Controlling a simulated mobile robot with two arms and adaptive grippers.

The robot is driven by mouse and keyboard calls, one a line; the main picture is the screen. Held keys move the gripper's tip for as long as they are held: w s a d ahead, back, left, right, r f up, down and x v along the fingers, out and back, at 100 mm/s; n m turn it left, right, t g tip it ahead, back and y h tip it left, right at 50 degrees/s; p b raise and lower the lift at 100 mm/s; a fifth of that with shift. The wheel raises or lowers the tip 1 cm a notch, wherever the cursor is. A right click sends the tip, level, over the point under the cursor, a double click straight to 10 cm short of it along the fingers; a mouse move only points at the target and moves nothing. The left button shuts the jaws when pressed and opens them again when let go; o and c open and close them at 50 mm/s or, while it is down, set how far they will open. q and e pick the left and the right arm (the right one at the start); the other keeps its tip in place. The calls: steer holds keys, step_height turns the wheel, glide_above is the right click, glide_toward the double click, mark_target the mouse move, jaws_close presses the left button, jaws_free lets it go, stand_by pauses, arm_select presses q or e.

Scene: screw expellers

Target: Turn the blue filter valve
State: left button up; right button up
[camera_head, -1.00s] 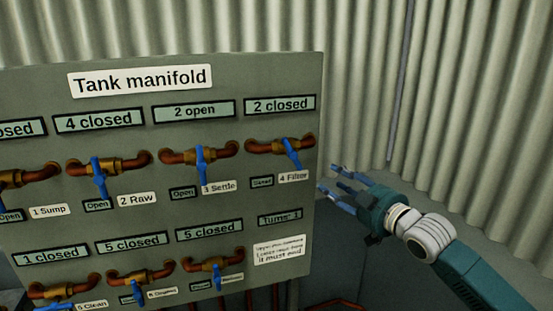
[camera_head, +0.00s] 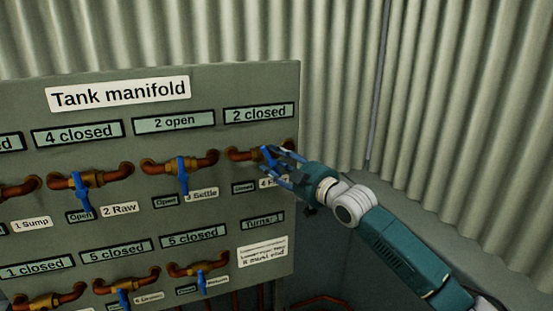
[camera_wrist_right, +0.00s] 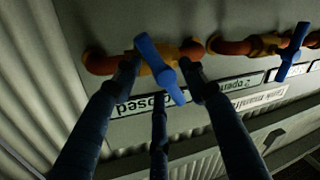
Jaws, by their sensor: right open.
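The blue filter valve handle (camera_head: 267,154) sits on a brass and copper pipe at the panel's upper right, under a "2 closed" display (camera_head: 259,113). My right gripper (camera_head: 279,168) is at this valve, its open fingers partly covering the handle and the "4 Filter" label. In the right wrist view the blue handle (camera_wrist_right: 157,66) lies slanted between the open fingers of my right gripper (camera_wrist_right: 160,75). I cannot tell whether any finger touches it. My left gripper is not in view.
The tank manifold panel (camera_head: 215,80) carries several other blue valves, including the Settle valve (camera_head: 183,177) close to the left and the Raw valve (camera_head: 82,190). A "Turns: 1" display (camera_head: 262,223) is below. A corrugated wall (camera_head: 450,110) stands to the right.

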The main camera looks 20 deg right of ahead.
jaws_close()
steer(key=m+t+b, duration=0.1)
steer(key=m, duration=0.2)
steer(key=m+b, duration=0.1)
steer(key=m, duration=0.1)
steer(key=shift+f+m+t, duration=0.15)
steer(key=shift+m+t, duration=0.25)
steer(key=shift+d, duration=0.1)
jaws_free()
steer(key=v, duration=1.2)
